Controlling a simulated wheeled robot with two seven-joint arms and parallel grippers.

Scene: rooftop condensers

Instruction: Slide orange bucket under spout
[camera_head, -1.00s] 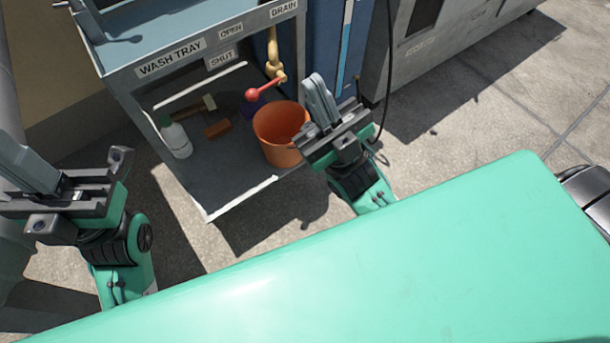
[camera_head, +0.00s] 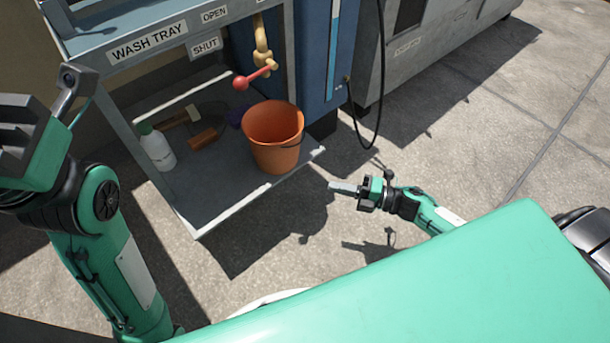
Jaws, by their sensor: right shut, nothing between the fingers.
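The orange bucket (camera_head: 274,140) stands upright near the right front corner of the lower shelf (camera_head: 215,190). The brass spout (camera_head: 262,45) with a red ball handle (camera_head: 241,82) hangs above and slightly behind it, to the left. My right gripper (camera_head: 333,185) is to the right of and in front of the bucket, past the shelf's edge, apart from it. Its fingers are shut and empty, pointing left.
A white bottle with a green cap (camera_head: 156,148), a brown block (camera_head: 207,138) and a brush (camera_head: 180,118) lie on the shelf's left part. A black hose (camera_head: 378,95) hangs at right. Open pavement lies right.

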